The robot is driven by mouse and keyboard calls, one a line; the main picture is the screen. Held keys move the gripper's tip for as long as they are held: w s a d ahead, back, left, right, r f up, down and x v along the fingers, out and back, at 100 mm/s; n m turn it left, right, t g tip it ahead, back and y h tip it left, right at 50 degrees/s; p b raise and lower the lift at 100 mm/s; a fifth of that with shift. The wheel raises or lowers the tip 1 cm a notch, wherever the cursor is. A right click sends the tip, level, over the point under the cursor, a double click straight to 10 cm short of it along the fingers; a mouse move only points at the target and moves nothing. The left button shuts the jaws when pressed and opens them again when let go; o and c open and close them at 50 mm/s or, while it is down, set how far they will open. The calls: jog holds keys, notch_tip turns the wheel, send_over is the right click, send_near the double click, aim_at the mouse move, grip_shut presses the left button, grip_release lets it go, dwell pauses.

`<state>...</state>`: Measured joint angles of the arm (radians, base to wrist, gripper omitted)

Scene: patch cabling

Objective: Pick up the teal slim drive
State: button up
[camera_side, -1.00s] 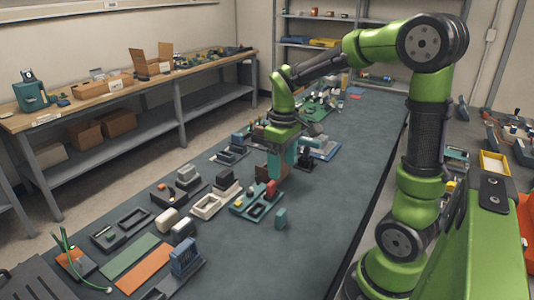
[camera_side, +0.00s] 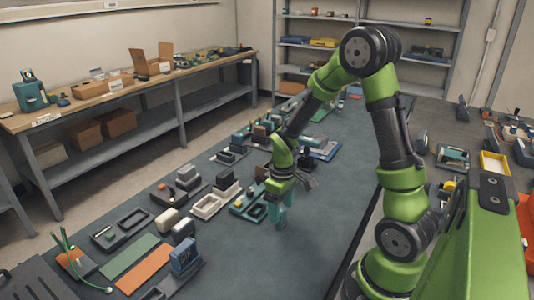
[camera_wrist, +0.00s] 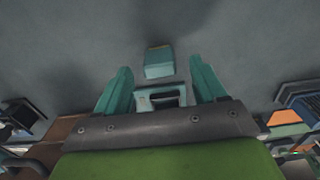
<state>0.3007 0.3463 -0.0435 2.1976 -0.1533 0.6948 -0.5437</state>
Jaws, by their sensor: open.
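The teal slim drive (camera_wrist: 158,62) stands on the dark table, a small block with a thin yellowish line along its far top edge in the wrist view. In the side view the drive (camera_side: 280,223) is partly covered by my gripper (camera_side: 281,208). My gripper (camera_wrist: 161,66) has two teal fingers, spread apart and pointing down. In the wrist view the drive shows between the fingertips with a gap on each side, and nothing is held. Whether the fingertips reach down to its height is hard to tell.
A teal-framed tray with a dark slot (camera_side: 256,212) lies just left of my gripper. A pale open tray (camera_side: 208,206) and several dark fixtures stand farther left. A blue-grey upright block (camera_side: 184,253) stands nearer the camera. The table right of the drive is clear.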

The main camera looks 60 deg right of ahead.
aim_at(282, 222)
notch_tip(282, 222, down, 2)
jog(key=shift+f, duration=0.2)
jog(key=c, duration=1.1)
